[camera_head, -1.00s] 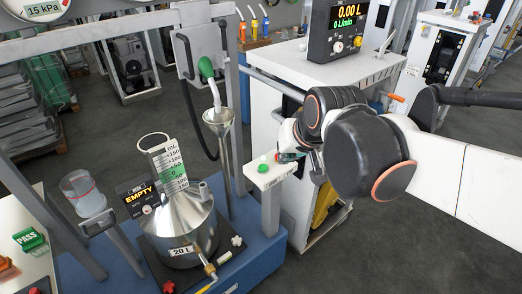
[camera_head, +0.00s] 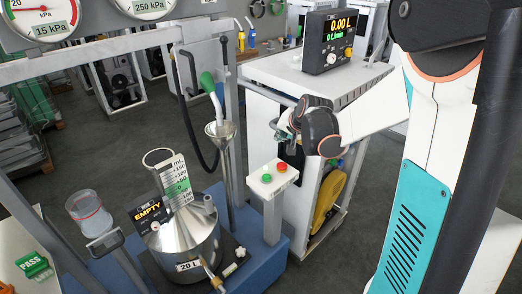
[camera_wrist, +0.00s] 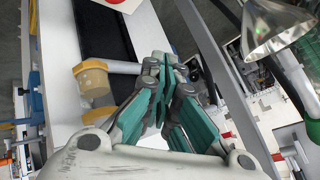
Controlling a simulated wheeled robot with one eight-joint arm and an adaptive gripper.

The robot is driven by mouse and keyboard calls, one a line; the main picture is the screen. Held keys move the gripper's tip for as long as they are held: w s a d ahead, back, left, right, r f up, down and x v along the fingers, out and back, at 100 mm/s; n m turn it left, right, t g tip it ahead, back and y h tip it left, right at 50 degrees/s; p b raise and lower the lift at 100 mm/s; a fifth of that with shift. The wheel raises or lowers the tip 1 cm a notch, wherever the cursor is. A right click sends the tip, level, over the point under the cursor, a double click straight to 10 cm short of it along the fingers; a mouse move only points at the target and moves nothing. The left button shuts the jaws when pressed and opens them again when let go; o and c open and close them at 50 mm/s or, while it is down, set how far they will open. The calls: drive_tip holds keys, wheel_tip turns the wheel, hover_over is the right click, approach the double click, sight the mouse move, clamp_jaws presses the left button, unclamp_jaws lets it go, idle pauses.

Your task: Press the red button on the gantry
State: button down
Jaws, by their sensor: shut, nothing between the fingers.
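A red button (camera_head: 281,166) and a green button (camera_head: 267,177) sit side by side on a small white panel (camera_head: 268,187) on top of a post, beside the gantry upright (camera_head: 233,125). The red one is on the right and nothing covers it in the head view. My gripper (camera_head: 277,126) is above and beyond the panel in that picture, apart from the buttons, against the white cabinet. In the wrist view my gripper (camera_wrist: 162,65) has its teal fingers together, with nothing held. I cannot make out the two buttons there.
A steel can (camera_head: 185,238) with a sight gauge, a funnel (camera_head: 222,128) and a green-handled nozzle (camera_head: 208,82) stand left of the panel. The white cabinet (camera_head: 262,110) with a display (camera_head: 335,40) stands behind it. A clear jug (camera_head: 88,214) sits at left.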

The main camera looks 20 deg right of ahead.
sight(285, 164)
drive_tip(key=d+f, duration=0.1)
drive_tip(key=w+d, duration=0.1)
drive_tip(key=shift+d+f+m, duration=0.35)
drive_tip(key=shift+f+m, duration=0.05)
drive_tip(key=shift+f, duration=0.15)
wheel_tip(285, 164, down, 9)
drive_tip(key=b, duration=0.6)
drive_tip(key=shift+r, duration=0.2)
drive_tip(key=shift+b, duration=0.3)
idle(0.8)
drive_tip(key=shift+f, duration=0.35)
drive_tip(key=shift+f+b, duration=0.5)
drive_tip(key=shift+b, duration=0.15)
idle(0.5)
drive_tip(key=shift+r, duration=0.1)
drive_tip(key=shift+r+p, duration=0.65)
drive_tip(key=shift+r, duration=0.15)
